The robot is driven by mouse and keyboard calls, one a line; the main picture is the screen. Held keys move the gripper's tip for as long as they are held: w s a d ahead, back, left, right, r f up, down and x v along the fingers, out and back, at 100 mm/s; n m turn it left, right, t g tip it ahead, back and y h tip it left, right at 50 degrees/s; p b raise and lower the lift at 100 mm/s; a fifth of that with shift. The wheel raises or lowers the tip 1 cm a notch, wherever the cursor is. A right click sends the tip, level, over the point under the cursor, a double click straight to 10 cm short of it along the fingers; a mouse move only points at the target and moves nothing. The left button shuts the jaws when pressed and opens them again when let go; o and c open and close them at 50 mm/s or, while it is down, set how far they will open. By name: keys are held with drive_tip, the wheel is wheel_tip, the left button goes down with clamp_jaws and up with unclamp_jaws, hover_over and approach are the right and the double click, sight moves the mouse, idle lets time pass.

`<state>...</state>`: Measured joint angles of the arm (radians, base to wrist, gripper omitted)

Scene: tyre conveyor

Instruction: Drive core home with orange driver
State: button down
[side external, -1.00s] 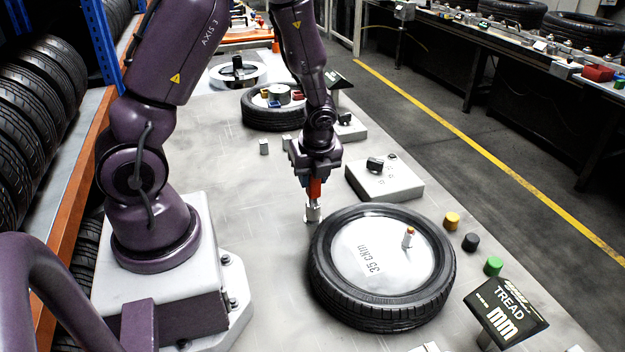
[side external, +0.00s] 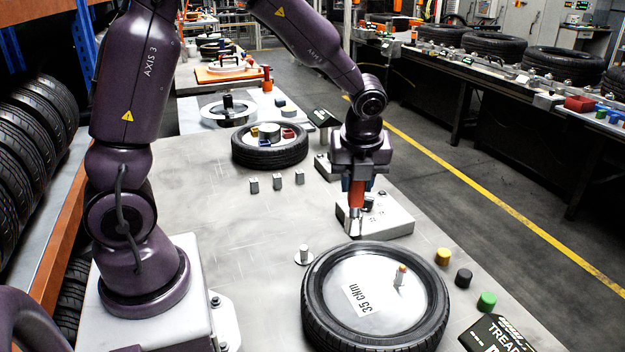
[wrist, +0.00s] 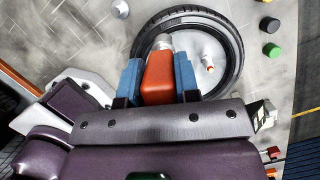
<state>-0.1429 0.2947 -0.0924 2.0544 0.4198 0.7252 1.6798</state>
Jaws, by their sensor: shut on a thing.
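My gripper (side external: 357,183) is shut on the orange driver (side external: 356,196), which hangs tip down above the far edge of the tyre (side external: 312,318). In the wrist view the driver (wrist: 159,80) sits between my blue fingers (wrist: 158,72), its silver end toward the tyre (wrist: 234,40). The white disc (side external: 350,270) inside the tyre carries a "35 cNm" label. A short silver valve stem with an orange-tipped core (side external: 402,269) stands on the disc. In the wrist view the core (wrist: 210,68) lies right of the driver, apart from it.
A silver post on a round base (side external: 304,255) stands left of the tyre. Yellow (side external: 443,256), black (side external: 463,276) and green (side external: 487,301) caps sit to its right. A grey block (side external: 385,222) lies behind, and a tread sign (side external: 497,335) stands at front right.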

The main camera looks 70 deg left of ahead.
drive_tip(key=w+d+r+m, duration=0.2)
drive_tip(key=d+m, duration=0.2)
drive_tip(key=d, duration=0.1)
drive_tip(key=w+d+r+m+t+h, duration=0.1)
drive_tip(key=w+d+r+m, duration=0.2)
drive_tip(key=d, duration=0.2)
drive_tip(key=shift+w+m+t, duration=0.25)
drive_tip(key=shift+m+t, duration=0.05)
drive_tip(key=shift+m, duration=0.1)
drive_tip(key=shift+d+f, duration=0.1)
drive_tip(key=shift+f, duration=2.85)
drive_tip(key=shift+h, duration=0.3)
drive_tip(key=shift+f, duration=2.7)
wheel_tip(320, 180, up, 6)
drive_tip(key=shift+r, duration=0.1)
